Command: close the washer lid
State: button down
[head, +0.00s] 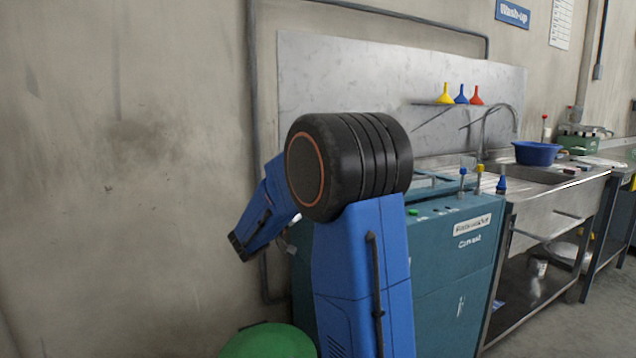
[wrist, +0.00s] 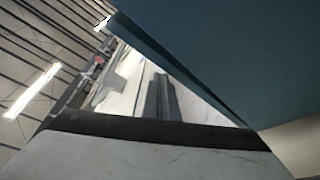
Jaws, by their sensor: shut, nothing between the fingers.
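The washer (head: 452,265) is a teal cabinet with a white label on its front, right of my blue arm in the head view. A thin teal frame (head: 432,184) shows at its top, partly behind my arm; I cannot tell from it how far the lid is open. In the wrist view a large flat teal panel (wrist: 225,55), probably the lid, slants across the upper right, very close. My gripper (wrist: 160,90) shows there as two dark fingers side by side, shut and empty, left of the panel; contact cannot be told.
A steel sink bench (head: 560,195) with a blue basin (head: 537,153) stands right of the washer. A steel splash panel (head: 350,80) is behind the washer. A green round object (head: 268,341) is low in front. A bare wall fills the left.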

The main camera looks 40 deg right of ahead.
jog(key=shift+s+f, duration=0.15)
jog(key=shift+f, duration=1.15)
notch_tip(320, 180, up, 5)
jog(key=w+v, duration=0.2)
jog(key=v, duration=0.7)
jog(key=shift+a+f, duration=0.15)
jog(key=shift+a, duration=0.2)
